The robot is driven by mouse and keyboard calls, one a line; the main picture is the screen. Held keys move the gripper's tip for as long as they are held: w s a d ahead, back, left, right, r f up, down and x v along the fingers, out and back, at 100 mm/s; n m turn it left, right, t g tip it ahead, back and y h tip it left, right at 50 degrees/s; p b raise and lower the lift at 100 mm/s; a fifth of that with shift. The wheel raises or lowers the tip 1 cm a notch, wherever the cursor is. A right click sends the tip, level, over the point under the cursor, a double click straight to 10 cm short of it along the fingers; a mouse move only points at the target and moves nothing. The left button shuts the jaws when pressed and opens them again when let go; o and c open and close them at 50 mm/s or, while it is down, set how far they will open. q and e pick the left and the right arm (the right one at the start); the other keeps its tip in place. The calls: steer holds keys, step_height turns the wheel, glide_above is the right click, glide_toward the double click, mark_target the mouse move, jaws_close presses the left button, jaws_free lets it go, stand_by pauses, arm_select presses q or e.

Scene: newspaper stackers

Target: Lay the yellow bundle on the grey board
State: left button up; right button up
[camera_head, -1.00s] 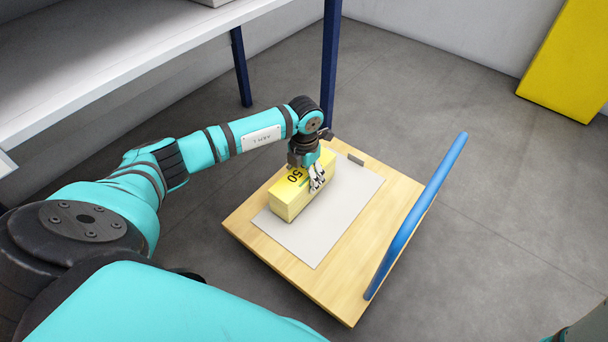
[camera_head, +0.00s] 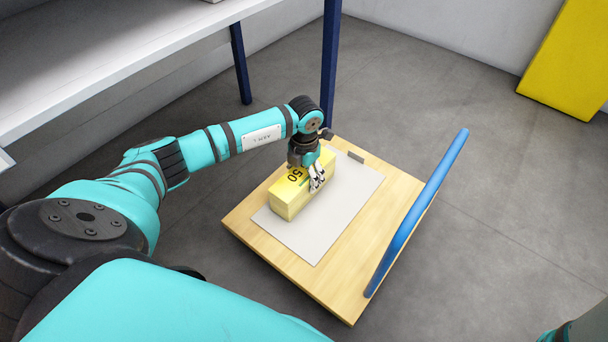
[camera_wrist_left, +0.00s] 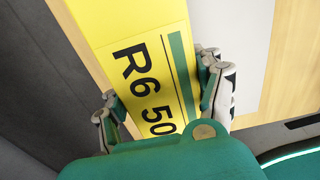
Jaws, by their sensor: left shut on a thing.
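The yellow bundle (camera_head: 291,198) is a long block with black print on top. It is at the left part of the grey board (camera_head: 318,238), a thin sheet on a wooden platform. From this angle I cannot tell for sure whether it rests on the board or hangs just above it. In the left wrist view the bundle (camera_wrist_left: 135,25) lies between the two fingers (camera_wrist_left: 165,95), with "R6 50" and a green stripe on top. My right gripper is not in view.
The wooden platform (camera_head: 385,225) has a blue handle bar (camera_head: 420,210) along its right side and a small grey block (camera_head: 356,157) at its far edge. A white table (camera_head: 120,50) with dark blue legs stands at the upper left. A yellow panel (camera_head: 568,60) leans at the wall. Floor on the right is clear.

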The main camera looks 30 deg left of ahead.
arm_select(q)
steer(key=o, duration=1.8)
